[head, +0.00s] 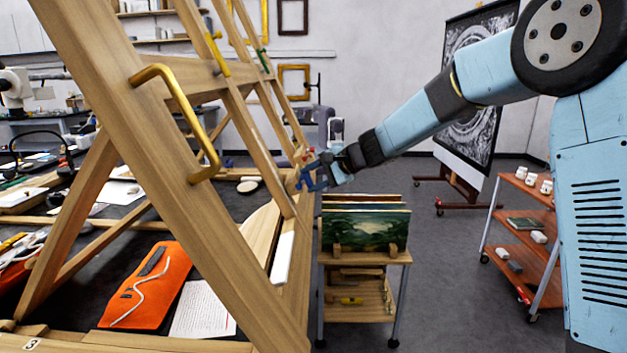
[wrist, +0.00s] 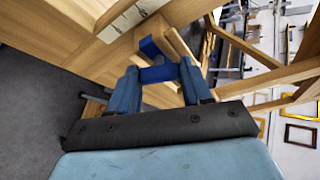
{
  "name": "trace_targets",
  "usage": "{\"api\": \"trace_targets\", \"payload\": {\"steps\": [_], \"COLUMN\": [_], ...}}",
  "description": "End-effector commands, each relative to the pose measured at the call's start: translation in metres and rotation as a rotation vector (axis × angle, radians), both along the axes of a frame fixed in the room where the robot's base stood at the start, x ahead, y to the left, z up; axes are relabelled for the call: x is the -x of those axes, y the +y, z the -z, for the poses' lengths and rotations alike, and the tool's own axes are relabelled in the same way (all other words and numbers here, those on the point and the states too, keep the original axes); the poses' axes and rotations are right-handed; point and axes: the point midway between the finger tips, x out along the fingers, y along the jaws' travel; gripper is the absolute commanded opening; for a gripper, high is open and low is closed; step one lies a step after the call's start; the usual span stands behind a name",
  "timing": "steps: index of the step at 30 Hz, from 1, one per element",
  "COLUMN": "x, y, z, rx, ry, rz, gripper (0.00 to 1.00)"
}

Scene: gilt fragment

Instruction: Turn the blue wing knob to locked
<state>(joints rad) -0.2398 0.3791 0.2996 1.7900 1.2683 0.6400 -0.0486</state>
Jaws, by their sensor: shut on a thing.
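The blue wing knob (wrist: 158,74) shows in the wrist view on the wooden easel frame, with a darker blue part just beyond it. My gripper (wrist: 160,82) is shut on the knob, with one finger on each side. In the head view my gripper (head: 317,174) reaches in from the right to the edge of the large wooden easel (head: 240,215). There the knob is small and hard to tell from the blue fingers. No locked mark is readable in either view.
A brass handle (head: 178,108) sticks out of the easel's near beam. A small cart (head: 402,257) with painted panels stands below my gripper. A shelf trolley (head: 528,262) stands at the right, and a large dark picture (head: 484,75) stands behind my arm.

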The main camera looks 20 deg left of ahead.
Motion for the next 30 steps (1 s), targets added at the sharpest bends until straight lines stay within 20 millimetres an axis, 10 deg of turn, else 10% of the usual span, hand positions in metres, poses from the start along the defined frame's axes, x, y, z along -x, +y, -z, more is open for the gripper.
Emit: {"api": "trace_targets", "payload": {"steps": [30], "x": [-0.0071], "y": [0.0006], "z": [-0.0039], "rx": [0.179], "ry": [0.752], "rz": [0.353], "gripper": [0.18]}}
